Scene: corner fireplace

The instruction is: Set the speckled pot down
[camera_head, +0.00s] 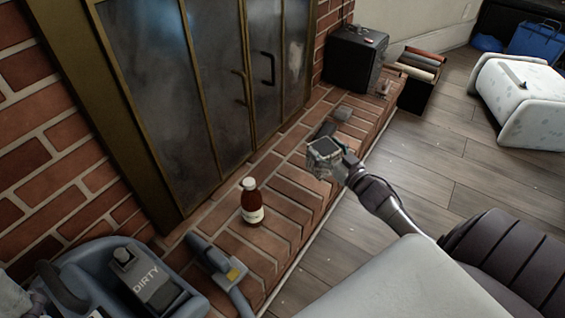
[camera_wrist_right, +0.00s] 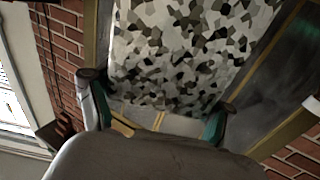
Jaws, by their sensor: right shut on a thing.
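The speckled pot (camera_head: 322,163), with grey, black and white flecks, is between the fingers of my right gripper (camera_head: 338,160). It is over the brick hearth, and its dark top faces up. Whether its base touches the bricks cannot be told. In the right wrist view the pot (camera_wrist_right: 185,55) fills the upper middle, with one finger of my right gripper (camera_wrist_right: 156,108) on each side, shut on it. My left gripper does not show clearly in either view.
The brick hearth (camera_head: 285,205) runs along the glass fireplace doors (camera_head: 215,80). A blue-grey machine marked DIRTY (camera_head: 150,280) is at lower left.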

